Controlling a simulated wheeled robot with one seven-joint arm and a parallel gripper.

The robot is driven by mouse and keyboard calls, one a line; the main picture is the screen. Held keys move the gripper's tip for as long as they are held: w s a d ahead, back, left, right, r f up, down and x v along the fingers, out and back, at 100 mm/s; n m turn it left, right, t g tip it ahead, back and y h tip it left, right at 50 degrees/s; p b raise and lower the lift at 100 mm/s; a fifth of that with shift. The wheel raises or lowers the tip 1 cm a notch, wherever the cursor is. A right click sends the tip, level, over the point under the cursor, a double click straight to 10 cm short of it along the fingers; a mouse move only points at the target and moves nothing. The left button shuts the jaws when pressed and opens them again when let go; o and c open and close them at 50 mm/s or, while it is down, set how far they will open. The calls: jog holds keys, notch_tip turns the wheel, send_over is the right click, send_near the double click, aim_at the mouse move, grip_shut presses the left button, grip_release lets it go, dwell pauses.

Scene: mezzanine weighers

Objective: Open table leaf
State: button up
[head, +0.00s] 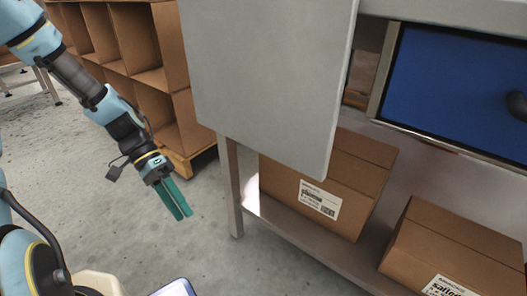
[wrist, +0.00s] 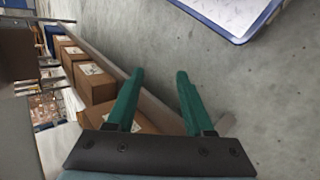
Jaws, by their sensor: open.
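The table leaf (head: 270,75) is a flat grey panel in the upper middle of the head view. It appears to hang down at the near end of the metal table, in front of its leg (head: 231,185). Its top edge is out of view. My gripper (head: 183,214) is to the left of the leaf and lower in the picture, apart from it. Its green fingers point down and are open and empty; they also show in the wrist view (wrist: 160,73). I cannot surely pick out the leaf in the wrist view.
Cardboard boxes (head: 320,190) stand on the table's lower shelf (head: 300,232). A blue panel (head: 450,85) is at upper right. Brown shelving (head: 130,45) stands behind my arm. Concrete floor (head: 60,165) is clear at left.

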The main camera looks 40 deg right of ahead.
jog(key=s+d+m+g+h, duration=0.1)
jog(key=s+d+m+g, duration=0.4)
jog(key=d, duration=0.3)
jog(key=m+g+h, duration=0.4)
jog(key=m+g, duration=0.8)
jog(key=m, duration=0.2)
send_near(264, 143)
jog(key=x, duration=0.6)
jog(key=d+x, duration=0.1)
jog(key=x, duration=0.2)
jog(key=shift+w+b, duration=0.1)
jog(key=shift+b, duration=0.2)
jog(key=shift+f, duration=0.1)
jog(key=shift+c, duration=0.2)
grip_shut()
